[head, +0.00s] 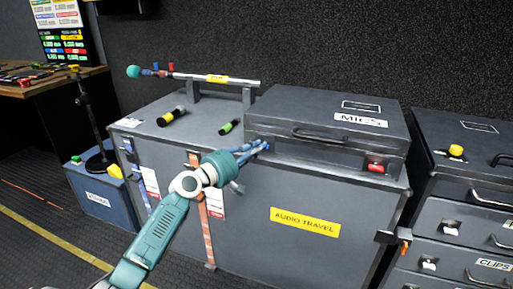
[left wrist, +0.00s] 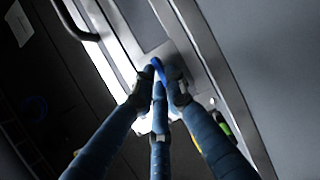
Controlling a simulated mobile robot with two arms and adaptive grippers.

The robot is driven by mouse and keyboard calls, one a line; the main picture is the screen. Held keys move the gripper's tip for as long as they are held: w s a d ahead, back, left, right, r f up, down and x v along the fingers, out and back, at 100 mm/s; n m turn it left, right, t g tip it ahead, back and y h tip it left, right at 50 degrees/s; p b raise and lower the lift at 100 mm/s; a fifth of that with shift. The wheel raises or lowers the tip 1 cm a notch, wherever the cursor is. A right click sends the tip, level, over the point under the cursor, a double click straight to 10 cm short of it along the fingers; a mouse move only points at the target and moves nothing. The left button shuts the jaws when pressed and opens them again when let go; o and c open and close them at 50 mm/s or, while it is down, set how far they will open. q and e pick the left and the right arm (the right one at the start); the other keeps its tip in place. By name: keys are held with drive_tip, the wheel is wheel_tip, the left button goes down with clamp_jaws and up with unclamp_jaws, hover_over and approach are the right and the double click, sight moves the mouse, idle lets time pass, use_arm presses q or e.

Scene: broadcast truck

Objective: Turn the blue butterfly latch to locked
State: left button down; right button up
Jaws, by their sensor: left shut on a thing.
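The blue butterfly latch (left wrist: 157,66) shows in the left wrist view as a small blue tab on a metal plate. It sits on the front of the grey MICS case (head: 300,107), near its left end. My left gripper (head: 262,147) reaches this latch from the front. In the left wrist view its dark blue fingers (left wrist: 160,88) are closed around the latch, touching it from both sides. The fingers hide most of the latch, and I cannot tell its exact angle. My right gripper is not in view.
The MICS case stands on a large grey AUDIO TRAVEL trunk (head: 255,205). A red latch (head: 375,167) is at the case's right front. A boom pole (head: 215,78) and two small cylinders lie left of it. A drawer cabinet (head: 465,215) stands at right.

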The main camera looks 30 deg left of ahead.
use_arm(q)
drive_tip(key=shift+d+f, duration=0.1)
drive_tip(key=shift+f, duration=0.05)
drive_tip(key=c, duration=1.8)
unclamp_jaws()
drive_tip(key=shift+o, duration=0.2)
drive_tip(key=shift+s, duration=0.1)
drive_tip(key=s+a, duration=0.2)
drive_tip(key=s, duration=0.9)
drive_tip(key=shift+s, duration=0.35)
